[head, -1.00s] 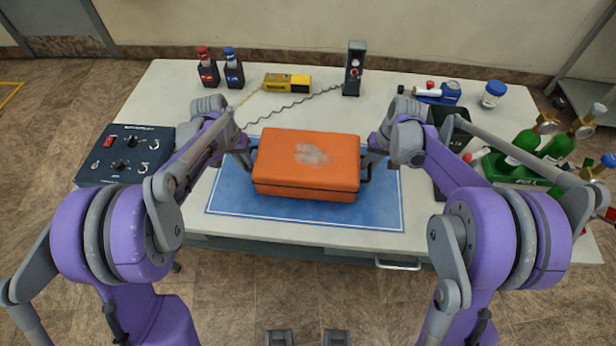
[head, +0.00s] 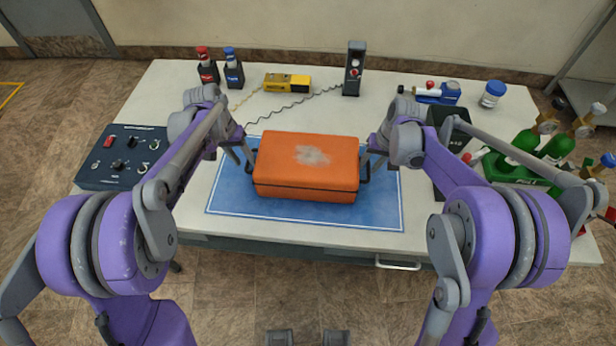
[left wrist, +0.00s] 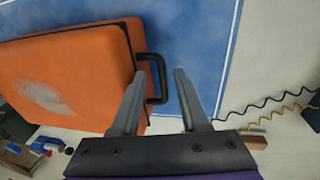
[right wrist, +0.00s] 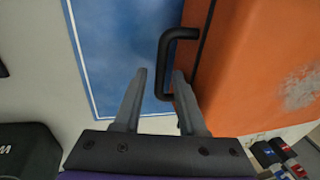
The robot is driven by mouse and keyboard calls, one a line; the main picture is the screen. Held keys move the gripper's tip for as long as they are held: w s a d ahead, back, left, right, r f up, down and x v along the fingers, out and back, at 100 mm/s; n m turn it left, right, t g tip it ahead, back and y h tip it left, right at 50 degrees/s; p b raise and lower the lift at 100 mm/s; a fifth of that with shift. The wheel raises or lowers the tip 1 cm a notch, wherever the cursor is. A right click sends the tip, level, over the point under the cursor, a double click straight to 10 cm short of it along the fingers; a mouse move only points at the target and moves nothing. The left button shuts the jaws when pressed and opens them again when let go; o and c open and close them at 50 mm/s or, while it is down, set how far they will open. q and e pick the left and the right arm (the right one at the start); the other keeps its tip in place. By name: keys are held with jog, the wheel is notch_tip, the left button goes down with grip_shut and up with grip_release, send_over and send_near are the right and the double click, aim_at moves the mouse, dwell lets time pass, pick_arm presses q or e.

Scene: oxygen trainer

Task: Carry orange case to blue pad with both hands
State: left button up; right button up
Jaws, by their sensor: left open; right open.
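The orange case (head: 306,165) sits on the blue pad (head: 235,208), with pad showing around its left, right and front sides. A dark handle sticks out from each end. My left gripper (head: 243,158) is open at the case's left end. In the left wrist view the left handle (left wrist: 160,90) shows between the open fingers (left wrist: 159,72), partly behind one finger. My right gripper (head: 373,163) is open at the right end. In the right wrist view the right handle (right wrist: 162,65) shows between its open fingers (right wrist: 159,72). Neither gripper grasps a handle.
A dark control box (head: 125,155) stands at the table's left. Red and blue bottles (head: 207,68), a yellow device (head: 288,82) and a dark upright device (head: 354,70) stand at the back. Green cylinders (head: 527,150) crowd the right. Bare tabletop lies in front of the pad.

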jog(key=shift+r, duration=0.15)
pick_arm(q)
jog(key=r, duration=0.2)
jog(key=a+r, duration=0.1)
jog(key=r, duration=0.1)
jog(key=shift+s+r, duration=0.1)
jog(key=shift+r, duration=0.15)
pick_arm(e)
jog(key=v, duration=1.2)
pick_arm(q)
jog(key=s+d+r+t+y, duration=0.15)
jog(key=s+r, duration=0.25)
jog(key=s, duration=0.8)
jog(key=s+f+n+t, duration=0.1)
jog(key=s+f+t, duration=0.2)
jog(key=s, duration=1)
jog(key=shift+s+a+f+y, duration=0.2)
jog(key=shift+s+f+y, duration=0.15)
jog(key=shift+f, duration=0.6)
pick_arm(e)
jog(key=s+a+f+t+h, duration=0.1)
jog(key=s+f+t, duration=0.1)
jog(key=s, duration=1)
jog(key=s+a+f+n+t+h, duration=0.1)
jog(key=s+f+t, duration=0.1)
jog(key=s, duration=1.1)
jog(key=shift+f, duration=0.55)
